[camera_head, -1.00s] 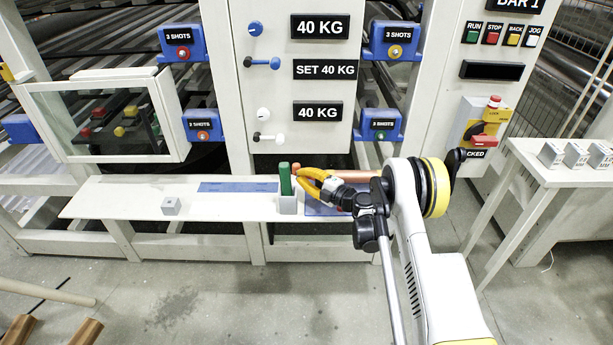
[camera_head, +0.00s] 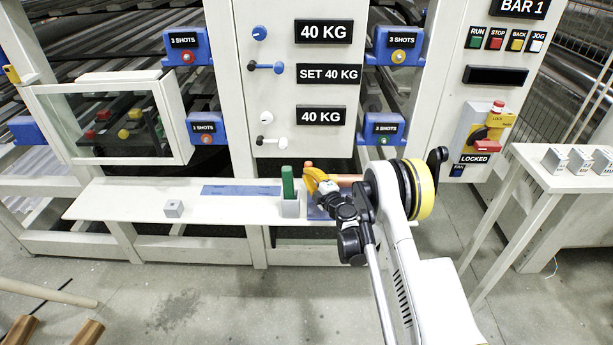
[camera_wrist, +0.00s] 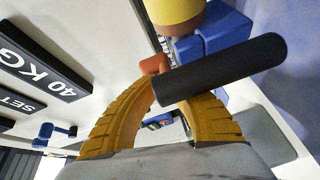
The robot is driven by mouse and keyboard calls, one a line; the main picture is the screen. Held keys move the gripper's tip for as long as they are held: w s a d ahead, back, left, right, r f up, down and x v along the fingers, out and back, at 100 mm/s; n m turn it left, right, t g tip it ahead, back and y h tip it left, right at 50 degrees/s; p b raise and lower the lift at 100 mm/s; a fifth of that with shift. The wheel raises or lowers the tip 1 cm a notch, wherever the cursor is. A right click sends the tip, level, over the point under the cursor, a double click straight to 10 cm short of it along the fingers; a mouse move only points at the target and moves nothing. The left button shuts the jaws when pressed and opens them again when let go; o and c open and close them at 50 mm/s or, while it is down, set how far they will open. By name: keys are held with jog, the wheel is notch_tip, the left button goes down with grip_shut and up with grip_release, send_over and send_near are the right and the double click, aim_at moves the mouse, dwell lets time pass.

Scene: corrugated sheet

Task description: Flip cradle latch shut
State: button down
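My gripper (camera_head: 318,184) has yellow fingers and is at the right part of the white shelf, just right of a green stick in a grey holder. In the wrist view the fingers of my gripper (camera_wrist: 168,98) stand apart, so it is open. A copper-coloured bar (camera_head: 347,179) shows beyond my gripper in the head view.
The green stick (camera_head: 287,182) stands in a grey holder (camera_head: 290,208) close to my gripper. A grey block (camera_head: 174,208) sits on the white shelf (camera_head: 110,205) at left. A white panel with 40 KG signs (camera_head: 323,32) rises behind. A side table (camera_head: 530,185) stands at right.

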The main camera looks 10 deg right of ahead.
jog(key=shift+w+d+h, duration=0.2)
jog(key=shift+d+h, duration=0.1)
jog(key=shift+d, duration=0.2)
dwell(1.0)
jog(key=shift+r, duration=0.1)
notch_tip(320, 180, up, 10)
jog(key=shift+a, duration=0.45)
jog(key=shift+s, duration=0.1)
